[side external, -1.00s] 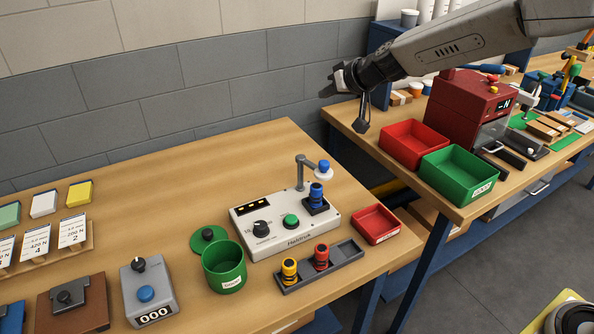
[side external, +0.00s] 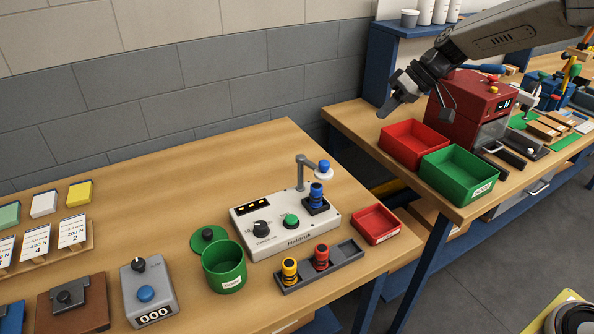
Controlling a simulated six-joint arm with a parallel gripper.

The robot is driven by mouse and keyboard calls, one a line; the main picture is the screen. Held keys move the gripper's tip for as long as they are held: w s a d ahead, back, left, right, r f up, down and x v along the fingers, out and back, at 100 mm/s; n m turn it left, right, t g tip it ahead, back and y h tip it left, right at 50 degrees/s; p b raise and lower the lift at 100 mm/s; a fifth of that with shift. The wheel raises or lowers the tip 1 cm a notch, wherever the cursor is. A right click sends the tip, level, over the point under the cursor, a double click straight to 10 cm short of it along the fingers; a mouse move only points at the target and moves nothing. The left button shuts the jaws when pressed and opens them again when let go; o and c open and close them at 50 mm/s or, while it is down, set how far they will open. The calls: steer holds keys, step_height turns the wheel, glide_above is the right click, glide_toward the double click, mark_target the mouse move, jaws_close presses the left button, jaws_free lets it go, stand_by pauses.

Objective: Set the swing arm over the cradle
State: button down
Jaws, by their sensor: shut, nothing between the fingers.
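The swing arm (side external: 301,172) is a grey post with a horizontal bar on the back right of a pale tester box (side external: 270,238). Its white disc with a blue knob (side external: 324,168) is at the bar's end. A blue and black piece (side external: 317,194) stands upright in a dark cradle (side external: 315,207) on the box, just below the disc. From this angle I cannot tell whether the disc is exactly above it. My gripper (side external: 383,113) is shut and empty, pointing down to the left above the back edge of the right bench, well away from the swing arm.
A grey tray (side external: 345,250) holds a yellow piece (side external: 289,271) and a red piece (side external: 321,257). A small red bin (side external: 375,224) and a green cup (side external: 224,266) flank the box. Red (side external: 413,145) and green (side external: 459,174) bins sit near my gripper. A gap separates the benches.

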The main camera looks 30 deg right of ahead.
step_height(320, 180, down, 3)
steer(key=shift+r, duration=0.15)
steer(key=shift+a, duration=0.1)
steer(key=w+a+f, duration=0.3)
steer(key=a+f, duration=0.5)
steer(key=a, duration=0.1)
stand_by(0.6)
steer(key=shift+s+a+m+t, duration=0.15)
steer(key=shift+s+a+m, duration=0.2)
steer(key=shift+a, duration=0.25)
steer(key=shift+s+a+m+t, duration=0.15)
steer(key=shift+s+a+m, duration=0.15)
steer(key=shift+a, duration=0.25)
